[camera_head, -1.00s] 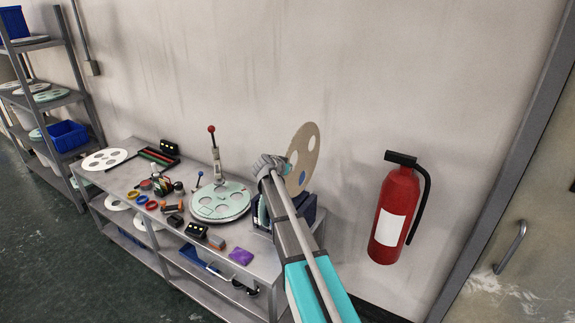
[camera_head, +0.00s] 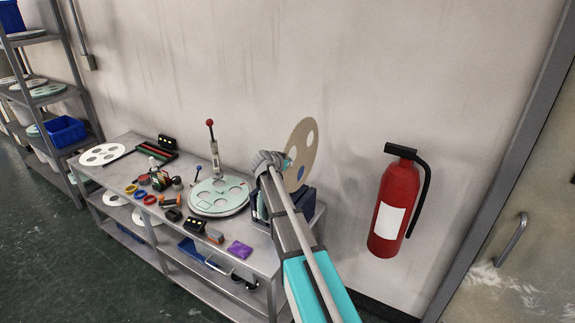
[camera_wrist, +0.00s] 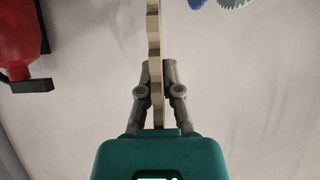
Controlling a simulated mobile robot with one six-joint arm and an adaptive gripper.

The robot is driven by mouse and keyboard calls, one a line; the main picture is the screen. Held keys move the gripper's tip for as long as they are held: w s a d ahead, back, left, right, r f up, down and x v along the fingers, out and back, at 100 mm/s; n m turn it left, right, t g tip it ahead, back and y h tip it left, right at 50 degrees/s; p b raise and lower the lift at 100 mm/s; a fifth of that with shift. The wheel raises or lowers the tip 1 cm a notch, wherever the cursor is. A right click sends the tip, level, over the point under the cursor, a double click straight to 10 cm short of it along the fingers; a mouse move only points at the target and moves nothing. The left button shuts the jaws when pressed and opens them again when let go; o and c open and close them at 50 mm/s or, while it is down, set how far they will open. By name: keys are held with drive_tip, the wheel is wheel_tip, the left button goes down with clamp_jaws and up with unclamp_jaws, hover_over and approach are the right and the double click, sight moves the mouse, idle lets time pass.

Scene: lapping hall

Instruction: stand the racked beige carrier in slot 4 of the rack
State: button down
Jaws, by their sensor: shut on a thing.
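The beige carrier (camera_head: 304,142) is a thin disc with round holes. It stands roughly upright above the dark blue rack (camera_head: 304,199) at the right end of the bench. My gripper (camera_head: 280,164) is shut on its edge, and my arm hides part of the disc and rack. In the wrist view the carrier (camera_wrist: 154,40) shows edge-on between the two fingers of my gripper (camera_wrist: 156,75). I cannot tell whether the carrier's lower edge touches the rack, and the slots cannot be made out.
The grey bench (camera_head: 262,258) holds a pale green carrier (camera_head: 220,196) on a round plate, a red-knobbed lever (camera_head: 213,145), a purple cloth (camera_head: 239,249) and several small tools. A red fire extinguisher (camera_head: 396,205) hangs on the wall to the right. Shelving (camera_head: 75,95) stands at far left.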

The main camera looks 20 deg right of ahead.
sight(293, 173)
drive_tip(key=shift+f+b, duration=1.85)
drive_tip(key=shift+f, duration=0.25)
drive_tip(key=shift+d, duration=0.1)
drive_tip(key=shift+f+b, duration=4.2)
idle(1.6)
